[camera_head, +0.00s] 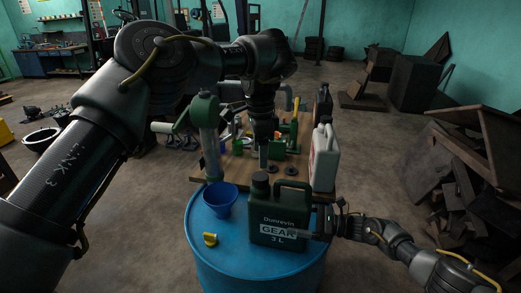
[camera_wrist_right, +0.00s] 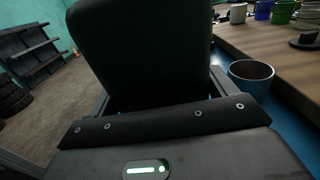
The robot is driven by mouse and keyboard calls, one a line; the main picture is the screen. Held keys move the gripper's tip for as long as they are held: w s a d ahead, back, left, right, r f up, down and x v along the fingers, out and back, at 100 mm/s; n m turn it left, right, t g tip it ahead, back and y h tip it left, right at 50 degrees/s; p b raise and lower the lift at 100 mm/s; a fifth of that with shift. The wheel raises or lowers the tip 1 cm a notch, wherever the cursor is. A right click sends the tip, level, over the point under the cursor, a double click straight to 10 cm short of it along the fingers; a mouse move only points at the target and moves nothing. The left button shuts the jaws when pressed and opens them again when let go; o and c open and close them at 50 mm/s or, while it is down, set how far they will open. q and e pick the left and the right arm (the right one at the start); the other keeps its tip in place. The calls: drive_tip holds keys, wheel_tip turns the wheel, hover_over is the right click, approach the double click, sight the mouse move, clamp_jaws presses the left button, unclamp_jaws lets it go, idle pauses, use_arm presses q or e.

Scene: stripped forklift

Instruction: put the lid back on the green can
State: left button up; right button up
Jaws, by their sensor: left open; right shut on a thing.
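The dark green can (camera_head: 278,215), labelled GEAR 3 L, stands upright on the blue drum (camera_head: 240,270). A dark round lid-like piece (camera_head: 260,179) sits over its neck at the upper left; I cannot tell how tightly it is seated. My left gripper (camera_head: 263,165) points down just above that piece, open, with nothing seen in it. My right gripper (camera_head: 312,234) is shut on the can's lower right side. In the right wrist view the can (camera_wrist_right: 140,50) is a large dark shape between the fingers, and its top is out of view.
A blue funnel or cup (camera_head: 220,199) and a small yellow piece (camera_head: 210,239) are on the drum left of the can. Behind is a wooden table (camera_head: 236,165) with a white jug (camera_head: 324,160), a green hand pump (camera_head: 205,125) and several small items.

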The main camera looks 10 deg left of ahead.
sight(261, 176)
use_arm(q)
drive_tip(key=shift+f, duration=4.05)
drive_tip(key=shift+c, duration=0.2)
drive_tip(key=c, duration=1)
drive_tip(key=m, duration=0.6)
drive_tip(key=shift+m, duration=0.3)
drive_tip(key=m, duration=1.5)
drive_tip(key=shift+m, duration=0.4)
drive_tip(key=o, duration=1.1)
